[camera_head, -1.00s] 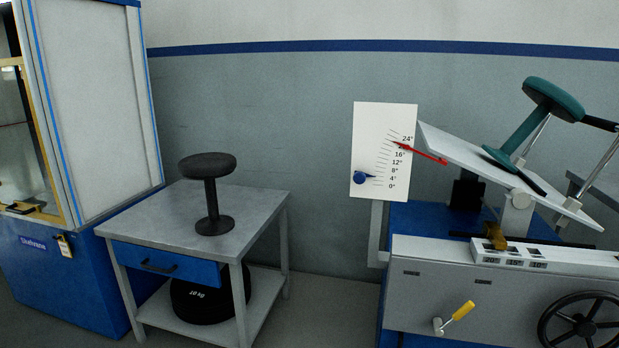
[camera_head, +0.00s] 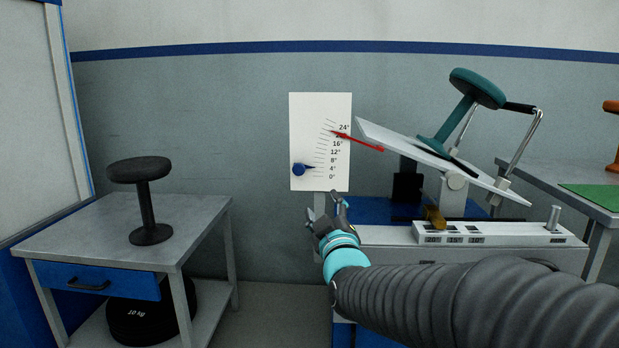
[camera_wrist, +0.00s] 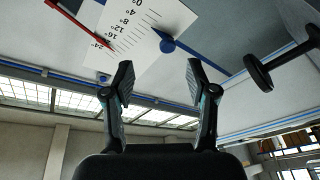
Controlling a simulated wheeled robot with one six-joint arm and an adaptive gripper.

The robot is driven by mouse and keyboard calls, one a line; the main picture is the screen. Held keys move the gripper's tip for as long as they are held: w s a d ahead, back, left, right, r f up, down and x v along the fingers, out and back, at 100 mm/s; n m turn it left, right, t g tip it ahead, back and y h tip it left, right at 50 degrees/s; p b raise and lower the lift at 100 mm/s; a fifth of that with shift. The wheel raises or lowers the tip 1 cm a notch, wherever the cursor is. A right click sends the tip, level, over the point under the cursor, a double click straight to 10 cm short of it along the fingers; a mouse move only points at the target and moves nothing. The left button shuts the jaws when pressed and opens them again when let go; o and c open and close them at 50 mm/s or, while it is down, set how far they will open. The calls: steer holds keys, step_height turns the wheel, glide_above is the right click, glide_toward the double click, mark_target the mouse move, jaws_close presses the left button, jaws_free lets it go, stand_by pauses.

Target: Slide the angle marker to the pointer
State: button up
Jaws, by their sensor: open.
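The angle marker is a round blue knob (camera_head: 299,169) with a small tip, on the left side of a white scale board (camera_head: 308,115), near the 4° mark. The red pointer (camera_head: 360,142) reaches in from the right, its tip near 20° to 24°. My gripper (camera_head: 323,209) is open and empty, below the board and apart from the marker in the head view. In the wrist view the board hangs inverted at the top. There the blue marker (camera_wrist: 168,46) shows beyond the gap between my open fingers (camera_wrist: 159,72), and the red pointer (camera_wrist: 80,25) lies further left.
Right of the board, a tilted white plate (camera_head: 400,139) carries a teal stool (camera_head: 476,88) above a grey machine bench. A white block with slots (camera_head: 541,235) sits on the bench. A grey table (camera_head: 88,235) with a black stool (camera_head: 147,200) stands left.

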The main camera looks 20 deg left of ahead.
mark_target(299, 172)
steer(key=shift+n+t+y, duration=0.5)
steer(key=shift+t, duration=0.1)
steer(key=a+x, duration=0.1)
steer(key=x, duration=0.4)
steer(key=s+p+x, duration=0.1)
steer(key=x, duration=0.4)
steer(key=a+p+x, duration=0.1)
steer(key=x, duration=0.4)
steer(key=shift+a+f, duration=0.15)
steer(key=shift+a, duration=0.2)
jaws_close()
